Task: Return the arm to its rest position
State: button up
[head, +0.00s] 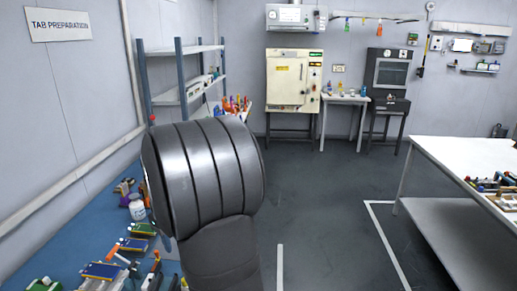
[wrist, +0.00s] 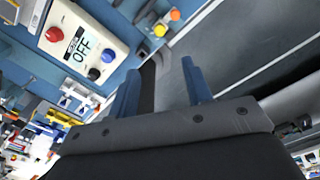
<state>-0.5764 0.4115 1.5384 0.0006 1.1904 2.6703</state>
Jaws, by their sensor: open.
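My gripper (wrist: 160,93) shows in the wrist view with its two blue fingers apart and nothing between them. It is tilted and held clear of things, with floor and a blue bench edge behind it. In the head view a large dark ribbed part of my arm fills the left middle, and the gripper itself is hidden there.
A blue bench (head: 62,238) along the left wall holds pouch cells (head: 103,271), a white jar (head: 137,208) and tools. A white table (head: 450,152) stands right. The floor (head: 325,215) between is free.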

notch_tip(320, 180, down, 16)
jog(key=shift+f, duration=0.25)
jog(key=shift+r, duration=0.2)
notch_tip(320, 180, up, 18)
notch_tip(320, 180, down, 18)
jog(key=shift+f, duration=0.1)
jog(key=shift+r, duration=2.8)
